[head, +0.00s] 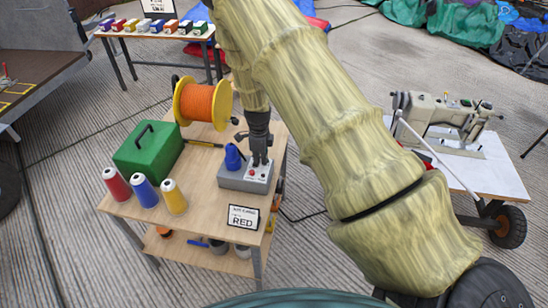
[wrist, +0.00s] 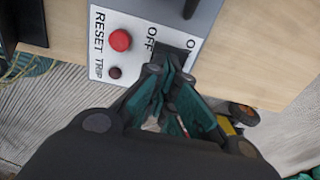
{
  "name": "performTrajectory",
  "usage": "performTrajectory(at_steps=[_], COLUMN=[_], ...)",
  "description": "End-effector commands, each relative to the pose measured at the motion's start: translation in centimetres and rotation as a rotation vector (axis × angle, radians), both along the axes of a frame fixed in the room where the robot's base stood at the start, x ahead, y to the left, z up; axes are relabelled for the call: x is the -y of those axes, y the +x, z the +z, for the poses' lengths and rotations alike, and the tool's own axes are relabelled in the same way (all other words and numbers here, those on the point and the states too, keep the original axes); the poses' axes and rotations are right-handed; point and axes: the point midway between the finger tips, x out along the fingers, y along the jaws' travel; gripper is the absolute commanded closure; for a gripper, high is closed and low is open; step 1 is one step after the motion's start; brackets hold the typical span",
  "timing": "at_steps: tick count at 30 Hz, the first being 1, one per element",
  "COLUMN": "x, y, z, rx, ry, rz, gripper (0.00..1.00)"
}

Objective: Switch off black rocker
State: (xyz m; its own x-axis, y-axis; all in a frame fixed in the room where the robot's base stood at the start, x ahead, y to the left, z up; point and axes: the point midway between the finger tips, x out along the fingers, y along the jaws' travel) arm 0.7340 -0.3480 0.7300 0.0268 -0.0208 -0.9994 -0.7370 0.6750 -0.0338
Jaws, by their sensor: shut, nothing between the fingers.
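A grey control box (head: 232,181) stands on the wooden cart. In the wrist view its light panel (wrist: 100,45) shows a red button (wrist: 120,40), a small dark red lamp, and the words RESET, TRIP and OFF. The black rocker (wrist: 171,50) shows as a dark patch beside OFF, partly hidden by my fingertips; I cannot tell which way it is tilted. My gripper (head: 261,160) points down over the box. In the wrist view my gripper (wrist: 170,68) is shut and empty, its tips at the rocker's edge; I cannot tell whether they touch.
A blue object (head: 234,158) sits at the box's left. An orange cable reel (head: 205,102), green toolbox (head: 148,150), several thread cones and a sign reading RED (head: 243,217) share the cart. A sewing machine table (head: 480,165) stands to the right.

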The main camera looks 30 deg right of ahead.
Motion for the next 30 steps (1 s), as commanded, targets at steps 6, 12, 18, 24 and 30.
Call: performTrajectory(at_steps=[6, 12, 18, 24, 30], x=[-1.5, -1.4, -0.9, -0.1, 0.1], y=[0.1, 0.2, 0.6, 1.2, 1.4], z=[-0.5, -0.6, -0.6, -0.6, -0.7], rx=[0.007, 0.006, 0.005, 0.009, 0.010], ry=[-0.010, -0.009, -0.008, -0.011, -0.013], rz=[0.016, 0.016, 0.015, 0.013, 0.011], gripper=[1.00, 1.00, 1.00, 1.00, 1.00])
